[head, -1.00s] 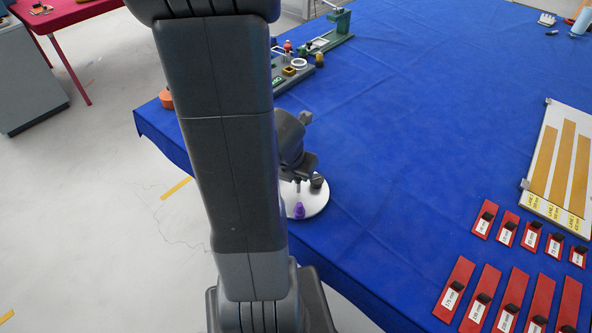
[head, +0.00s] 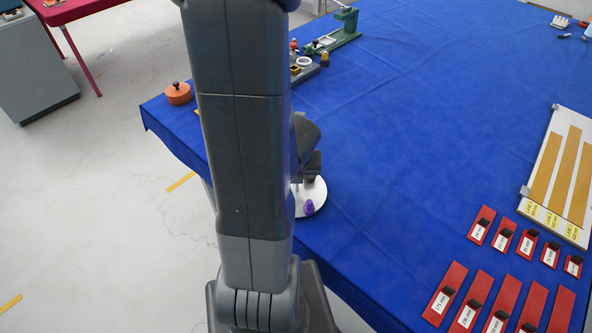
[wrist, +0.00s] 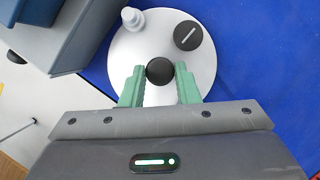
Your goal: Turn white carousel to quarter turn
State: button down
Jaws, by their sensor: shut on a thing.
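The white carousel (wrist: 205,50) is a round white disc lying on the blue cloth near the table's edge. In the wrist view, my gripper (wrist: 160,72) has its green fingers on either side of a round black knob (wrist: 160,70) and is shut on it. A pale grey peg (wrist: 132,18) stands at the disc's upper left. A black round piece with a white line (wrist: 188,36) is at its upper right. In the head view, the carousel (head: 320,190) is partly hidden behind my arm, with a purple piece (head: 309,207) at its front. My fingers are hidden there.
Red labelled blocks (head: 457,278) lie to the right, below a white board with tan strips (head: 575,165). An orange round pot (head: 177,93) sits at the table's left corner. A green fixture (head: 335,38) stands at the back. The cloth's middle is clear.

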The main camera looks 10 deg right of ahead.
jog(key=shift+r+n, duration=0.1)
jog(key=shift+n, duration=0.2)
dwell(0.4)
jog(key=c, duration=1.1)
grip_release()
